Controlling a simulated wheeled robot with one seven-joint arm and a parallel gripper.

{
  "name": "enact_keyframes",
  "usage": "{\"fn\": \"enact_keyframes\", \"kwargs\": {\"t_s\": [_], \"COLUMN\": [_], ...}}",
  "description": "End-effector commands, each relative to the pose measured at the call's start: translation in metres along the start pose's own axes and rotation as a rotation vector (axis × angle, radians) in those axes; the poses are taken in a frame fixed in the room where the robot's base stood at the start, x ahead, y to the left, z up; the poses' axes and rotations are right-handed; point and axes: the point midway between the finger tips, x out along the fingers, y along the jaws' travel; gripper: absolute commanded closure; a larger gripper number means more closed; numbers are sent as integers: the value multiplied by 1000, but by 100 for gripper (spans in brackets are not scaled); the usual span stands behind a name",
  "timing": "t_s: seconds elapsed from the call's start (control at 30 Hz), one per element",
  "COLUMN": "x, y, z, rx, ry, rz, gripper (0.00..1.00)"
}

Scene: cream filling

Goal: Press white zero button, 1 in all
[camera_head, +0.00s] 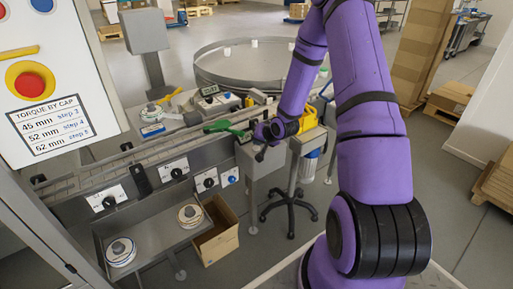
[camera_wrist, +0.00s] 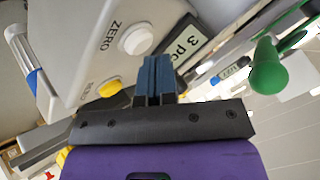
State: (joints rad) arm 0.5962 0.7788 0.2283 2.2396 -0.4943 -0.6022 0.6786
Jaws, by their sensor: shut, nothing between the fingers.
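The white zero button (camera_wrist: 136,40) is a round raised cap beside the printed word ZERO on a light grey scale (camera_wrist: 85,45) in the wrist view. My gripper (camera_wrist: 155,60) shows there with its dark blue fingers together and nothing between them. The fingertips appear just below and right of the button in the picture; I cannot tell whether they touch the scale. A yellow button (camera_wrist: 110,88) sits left of the fingers, and a display (camera_wrist: 183,48) reading "3 pc" is to their right. In the head view the scale (camera_head: 215,105) stands on the far side of the conveyor line, with the button too small to make out.
A round table (camera_head: 260,62) stands behind. A panel with a red button (camera_head: 31,84) is at left.

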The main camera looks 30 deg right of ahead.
Motion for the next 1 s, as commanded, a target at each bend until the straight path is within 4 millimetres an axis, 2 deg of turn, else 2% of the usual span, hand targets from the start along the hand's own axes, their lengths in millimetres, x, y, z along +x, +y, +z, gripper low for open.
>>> {"fn": "enact_keyframes", "kwargs": {"t_s": [1.0], "x": [5], "y": [4], "z": [4], "rx": [0], "ry": [-1], "rz": [0], "gripper": [100]}}
